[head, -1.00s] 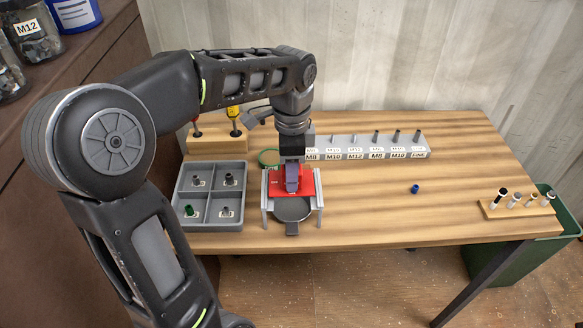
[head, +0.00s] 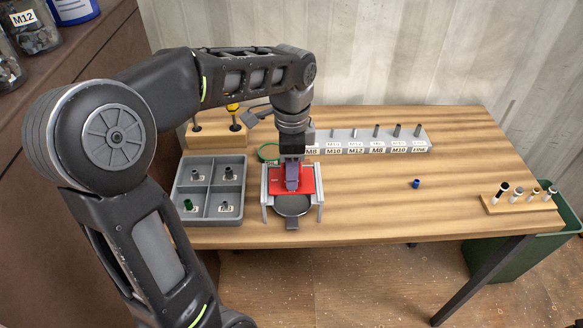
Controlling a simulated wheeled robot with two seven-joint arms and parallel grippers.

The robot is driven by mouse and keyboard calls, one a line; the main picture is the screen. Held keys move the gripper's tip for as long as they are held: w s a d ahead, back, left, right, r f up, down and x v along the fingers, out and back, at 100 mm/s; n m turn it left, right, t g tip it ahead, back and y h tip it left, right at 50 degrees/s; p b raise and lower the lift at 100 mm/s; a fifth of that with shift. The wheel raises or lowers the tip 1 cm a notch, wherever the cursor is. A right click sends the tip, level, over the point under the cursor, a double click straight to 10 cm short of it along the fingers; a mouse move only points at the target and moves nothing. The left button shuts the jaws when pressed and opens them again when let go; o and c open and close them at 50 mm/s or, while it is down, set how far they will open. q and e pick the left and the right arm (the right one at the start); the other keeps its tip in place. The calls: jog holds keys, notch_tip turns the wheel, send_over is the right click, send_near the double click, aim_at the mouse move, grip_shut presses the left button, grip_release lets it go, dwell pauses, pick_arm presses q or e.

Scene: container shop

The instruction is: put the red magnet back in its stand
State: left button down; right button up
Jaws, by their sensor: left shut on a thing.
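The red magnet (head: 308,183) is a flat red block with a grey grip on top. It sits at the grey stand (head: 265,199), between the stand's side rails and over its back part. My left gripper (head: 292,183) points down from above and is shut on the magnet's grip. The arm and gripper hide part of the magnet's top and back edge. I cannot tell whether the magnet rests fully on the stand. A dark round dish (head: 292,206) shows in the stand's front part. My right gripper is not in view.
A grey four-compartment tray (head: 210,188) with small parts stands left of the stand. A labelled grey rack (head: 375,146) and a screwdriver block (head: 216,137) stand behind. A blue piece (head: 416,183) lies on open table (head: 380,205) to the right. A wooden pin holder (head: 520,205) is at the far right.

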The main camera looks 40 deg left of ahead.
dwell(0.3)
pick_arm(q)
jog(key=c, duration=0.7)
grip_release()
jog(key=shift+f, duration=0.1)
notch_tip(320, 180, up, 8)
jog(key=shift+f, duration=0.1)
